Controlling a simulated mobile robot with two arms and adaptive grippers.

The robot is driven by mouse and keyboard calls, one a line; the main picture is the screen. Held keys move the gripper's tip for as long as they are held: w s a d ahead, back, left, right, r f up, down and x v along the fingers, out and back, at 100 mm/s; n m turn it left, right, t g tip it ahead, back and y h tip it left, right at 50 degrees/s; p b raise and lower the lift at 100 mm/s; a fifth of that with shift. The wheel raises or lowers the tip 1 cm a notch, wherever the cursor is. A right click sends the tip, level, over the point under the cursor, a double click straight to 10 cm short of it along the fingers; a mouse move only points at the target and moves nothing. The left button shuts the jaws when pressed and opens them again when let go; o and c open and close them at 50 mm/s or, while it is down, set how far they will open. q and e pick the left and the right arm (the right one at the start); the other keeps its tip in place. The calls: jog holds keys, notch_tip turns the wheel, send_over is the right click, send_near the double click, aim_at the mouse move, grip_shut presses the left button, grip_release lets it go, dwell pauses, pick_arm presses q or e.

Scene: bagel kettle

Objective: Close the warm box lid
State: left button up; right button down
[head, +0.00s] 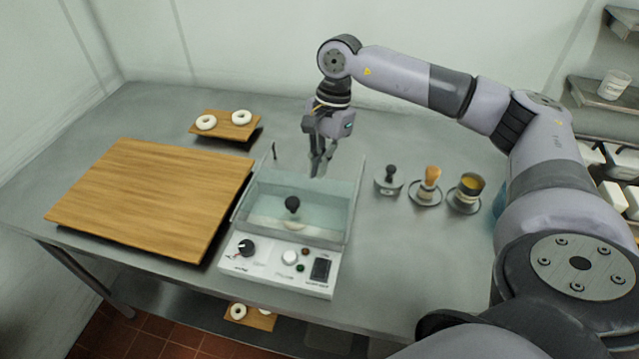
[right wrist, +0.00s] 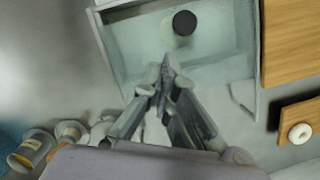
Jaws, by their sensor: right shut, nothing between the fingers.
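The warm box (head: 258,214) has clear walls and a white front panel with dials. It stands in the middle of the metal table. A black round knob (head: 292,204) shows over its clear top, with a pale shape below it. The clear panes blend together, so I cannot tell how the lid lies. My right gripper (head: 318,172) is at the box's back edge, pointing down, shut and empty. In the right wrist view its fingertips (right wrist: 166,68) overlap the box, apart from the knob (right wrist: 184,22). My left gripper is not in view.
A large wooden board (head: 150,195) lies left of the box. A small board (head: 228,131) with two white rings sits behind it. A small dark-knobbed item (head: 389,180), a wooden-handled tool (head: 430,183) and a yellow-filled cup (head: 468,187) stand to the right. Bare table lies behind the box.

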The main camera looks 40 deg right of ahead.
jog(key=a+b+v, duration=0.1)
jog(key=v, duration=0.3)
jog(key=p, duration=0.1)
send_near(304, 203)
jog(key=shift+y, duration=0.4)
jog(key=d+f, duration=0.3)
jog(key=shift+w+d+f, duration=0.15)
jog(key=shift+w+d, duration=0.05)
jog(key=shift+w, duration=0.05)
jog(key=a, duration=0.1)
jog(key=a+p, duration=0.2)
jog(key=shift+s+f, duration=0.3)
jog(key=shift+f, duration=0.1)
jog(key=shift+s+a+f, duration=0.1)
jog(key=shift+s+a, duration=0.05)
jog(key=shift+a, duration=0.35)
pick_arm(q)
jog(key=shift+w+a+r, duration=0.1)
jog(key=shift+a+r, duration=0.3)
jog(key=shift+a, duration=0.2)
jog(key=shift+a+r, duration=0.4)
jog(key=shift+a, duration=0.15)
pick_arm(e)
jog(key=shift+f, duration=0.1)
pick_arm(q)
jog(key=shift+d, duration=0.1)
